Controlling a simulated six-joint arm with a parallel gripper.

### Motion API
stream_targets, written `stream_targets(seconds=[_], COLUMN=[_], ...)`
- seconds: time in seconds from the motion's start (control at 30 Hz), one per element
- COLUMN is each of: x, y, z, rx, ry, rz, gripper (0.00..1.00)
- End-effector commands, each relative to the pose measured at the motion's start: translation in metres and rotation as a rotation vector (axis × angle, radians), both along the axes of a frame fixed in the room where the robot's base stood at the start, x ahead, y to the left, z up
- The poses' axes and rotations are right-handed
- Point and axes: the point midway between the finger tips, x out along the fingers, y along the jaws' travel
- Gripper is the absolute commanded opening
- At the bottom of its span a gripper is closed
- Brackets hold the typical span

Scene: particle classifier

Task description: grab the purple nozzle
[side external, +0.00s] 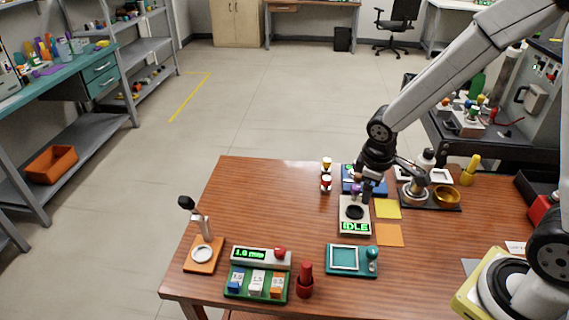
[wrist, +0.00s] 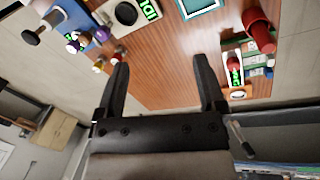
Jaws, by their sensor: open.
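The purple nozzle (side external: 356,187) is a small purple piece at the blue stand, behind the white device marked IDLE, in the side view. My gripper (side external: 364,189) is close beside it there and partly covers the stand. In the wrist view a purple piece (wrist: 82,36) shows at the upper left, outside the jaws and left of the left finger. My gripper (wrist: 160,60) is open in that view, with nothing between its fingers. I cannot tell from the side view whether a finger touches the nozzle.
The IDLE device (side external: 354,228) stands just in front of the stand. Two small capped vials (side external: 326,175) stand to the left. The table's (side external: 260,205) left middle is clear.

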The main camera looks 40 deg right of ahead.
Motion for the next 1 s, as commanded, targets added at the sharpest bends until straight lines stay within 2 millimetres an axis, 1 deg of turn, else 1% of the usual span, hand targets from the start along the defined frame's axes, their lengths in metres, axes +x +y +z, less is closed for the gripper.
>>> stream_targets(seconds=[0.03,0.4,1.0], x=[0.009,0.068,0.16], y=[-0.006,-0.053,-0.129], z=[-0.006,-0.043,-0.113], rx=[-0.031,-0.278,-0.722], ry=[0.027,0.215,0.542], rz=[0.049,0.401,0.895], gripper=[0.89,0.89,0.89])
